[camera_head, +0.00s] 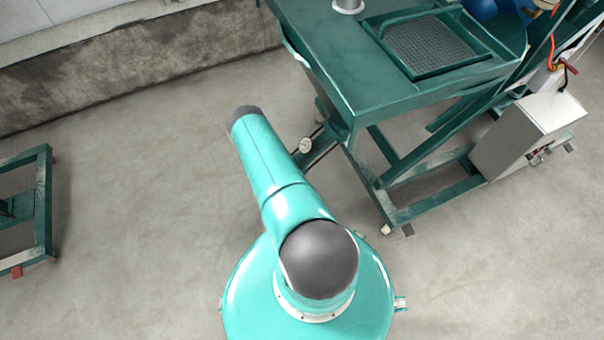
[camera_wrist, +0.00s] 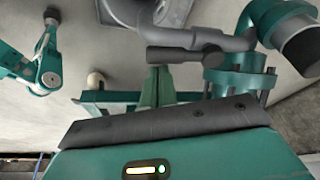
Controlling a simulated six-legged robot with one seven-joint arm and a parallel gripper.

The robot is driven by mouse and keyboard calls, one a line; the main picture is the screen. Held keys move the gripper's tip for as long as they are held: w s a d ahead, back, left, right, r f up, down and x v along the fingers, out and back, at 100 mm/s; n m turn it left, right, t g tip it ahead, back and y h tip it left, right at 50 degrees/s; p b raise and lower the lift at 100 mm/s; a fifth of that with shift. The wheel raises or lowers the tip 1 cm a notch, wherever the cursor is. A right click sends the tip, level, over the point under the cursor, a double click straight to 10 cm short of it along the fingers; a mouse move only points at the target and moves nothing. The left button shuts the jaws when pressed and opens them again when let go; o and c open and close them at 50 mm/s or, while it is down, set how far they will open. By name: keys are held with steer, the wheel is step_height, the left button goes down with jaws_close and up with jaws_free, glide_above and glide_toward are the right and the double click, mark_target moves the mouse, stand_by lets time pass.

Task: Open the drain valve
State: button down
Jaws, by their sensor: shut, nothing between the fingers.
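A grey pipe (camera_wrist: 225,42) with a dark grey bar-shaped handle (camera_wrist: 185,56) on it shows in the upper middle of the wrist view. This looks like the drain valve, but I cannot tell its position. My gripper (camera_wrist: 158,72) reaches up the middle of the wrist view, its two green fingers together with nothing between them. The fingertips are just below the handle in the picture. I cannot tell whether they touch it. In the head view my arm hides the gripper, and I cannot make out the valve there.
A green metal bench (camera_head: 345,65) with a mesh-floored recess (camera_head: 425,45) stands at the upper right of the head view. A pale grey box (camera_head: 530,130) stands by its frame. Another green frame (camera_head: 45,200) is at the left edge. The concrete floor (camera_head: 130,200) between is clear.

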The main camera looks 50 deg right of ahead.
steer(key=shift+w+a, duration=0.15)
steer(key=shift+a, duration=0.25)
stand_by(0.4)
steer(key=shift+r, duration=0.1)
